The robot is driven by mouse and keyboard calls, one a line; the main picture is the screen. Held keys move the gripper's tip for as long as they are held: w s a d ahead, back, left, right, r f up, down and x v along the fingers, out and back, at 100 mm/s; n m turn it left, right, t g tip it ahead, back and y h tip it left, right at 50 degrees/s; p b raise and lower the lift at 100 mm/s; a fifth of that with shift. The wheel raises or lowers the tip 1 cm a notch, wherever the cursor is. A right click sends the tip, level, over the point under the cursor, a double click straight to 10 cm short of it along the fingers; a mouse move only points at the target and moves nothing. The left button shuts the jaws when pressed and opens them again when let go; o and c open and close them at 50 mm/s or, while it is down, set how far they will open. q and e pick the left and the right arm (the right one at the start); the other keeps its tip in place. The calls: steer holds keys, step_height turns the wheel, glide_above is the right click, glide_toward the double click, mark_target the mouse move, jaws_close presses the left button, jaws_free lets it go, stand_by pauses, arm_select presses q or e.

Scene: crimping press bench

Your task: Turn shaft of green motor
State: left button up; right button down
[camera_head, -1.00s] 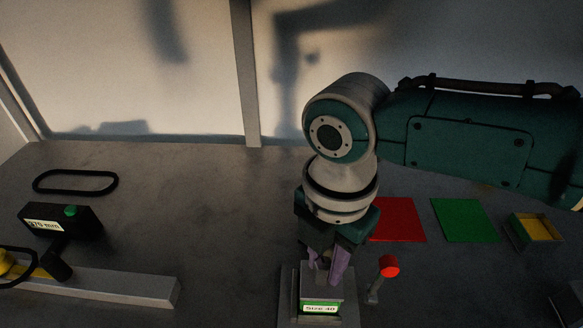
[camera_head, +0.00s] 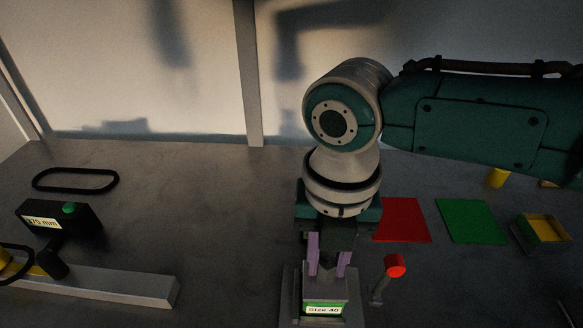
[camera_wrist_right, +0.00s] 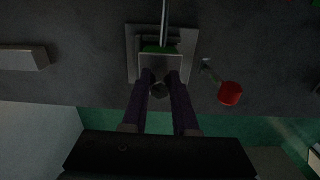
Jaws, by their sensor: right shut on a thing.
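My right gripper (camera_head: 328,264) points down over the grey block-shaped device (camera_head: 322,288) with a green-edged "Size 40" label, at the bottom middle of the head view. Its two purple fingers (camera_wrist_right: 160,84) are shut on a small dark piece (camera_wrist_right: 159,91) at the block's edge, seen between them in the right wrist view. That piece is too dark to identify. A green part (camera_wrist_right: 158,49) shows on the device in the right wrist view. I cannot make out a motor shaft. My left gripper is not in view.
A lever with a red knob (camera_head: 395,265) stands close right of the device. Red (camera_head: 402,219) and green (camera_head: 470,220) mats and a tray (camera_head: 541,247) lie right. Left are a grey rail (camera_head: 110,285), a black display box (camera_head: 75,218) and a black loop (camera_head: 75,191).

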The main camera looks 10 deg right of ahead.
mark_target(328, 258)
stand_by(0.5)
steer(key=c, duration=0.7)
jaws_free()
step_height(328, 258, up, 10)
